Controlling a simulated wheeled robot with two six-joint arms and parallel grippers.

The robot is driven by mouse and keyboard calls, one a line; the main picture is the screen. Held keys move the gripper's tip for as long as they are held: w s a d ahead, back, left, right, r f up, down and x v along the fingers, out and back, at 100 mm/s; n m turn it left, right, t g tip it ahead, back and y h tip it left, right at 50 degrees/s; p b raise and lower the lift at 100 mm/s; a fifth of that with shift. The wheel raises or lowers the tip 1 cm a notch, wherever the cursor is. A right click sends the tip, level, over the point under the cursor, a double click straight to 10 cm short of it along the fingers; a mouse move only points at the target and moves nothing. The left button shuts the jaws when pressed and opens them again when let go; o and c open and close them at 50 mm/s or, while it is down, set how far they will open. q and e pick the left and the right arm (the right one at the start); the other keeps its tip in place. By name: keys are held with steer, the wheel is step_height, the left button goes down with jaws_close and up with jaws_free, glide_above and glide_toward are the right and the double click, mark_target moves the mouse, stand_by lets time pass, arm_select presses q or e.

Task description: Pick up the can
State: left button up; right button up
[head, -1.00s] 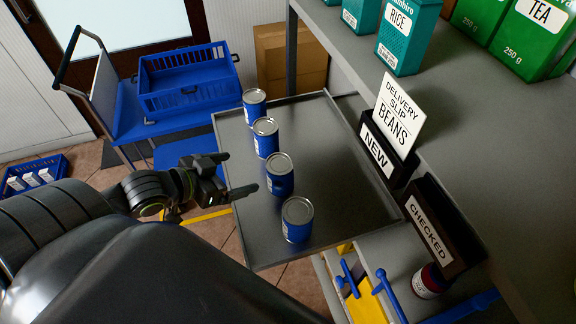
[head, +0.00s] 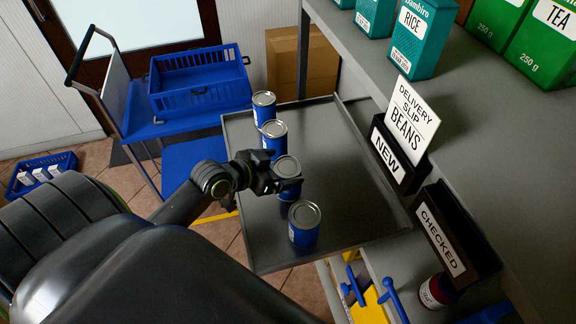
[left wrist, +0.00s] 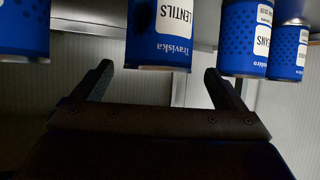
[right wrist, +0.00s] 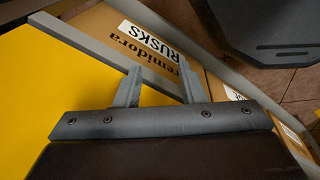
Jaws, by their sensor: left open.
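Several blue cans with silver lids stand upright in a row on a grey metal tray (head: 345,185). From back to front they are the first can (head: 263,112), the second can (head: 273,141), the third can (head: 288,168) and the front can (head: 304,228). My left gripper (head: 284,171) is open at the third can, one finger on each side. In the left wrist view, my left gripper (left wrist: 158,70) has a can labelled LENTILS (left wrist: 158,35) between and beyond its fingers; a can to the right (left wrist: 245,45) reads "...ANS". My right gripper (right wrist: 160,72) is open and empty.
A delivery slip reading BEANS (head: 412,118) stands in the NEW holder (head: 391,158), beside the CHECKED holder (head: 443,235). Tea and rice packs (head: 422,40) stand on the shelf. A blue crate (head: 200,85) sits on a cart. A RUSKS box (right wrist: 140,45) lies near my right gripper.

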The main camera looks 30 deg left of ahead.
arm_select(q)
steer(key=p+x, duration=0.1)
steer(key=x, duration=0.4)
steer(key=shift+s+d+f, duration=0.1)
steer(key=shift+s, duration=0.1)
steer(key=c, duration=1.4)
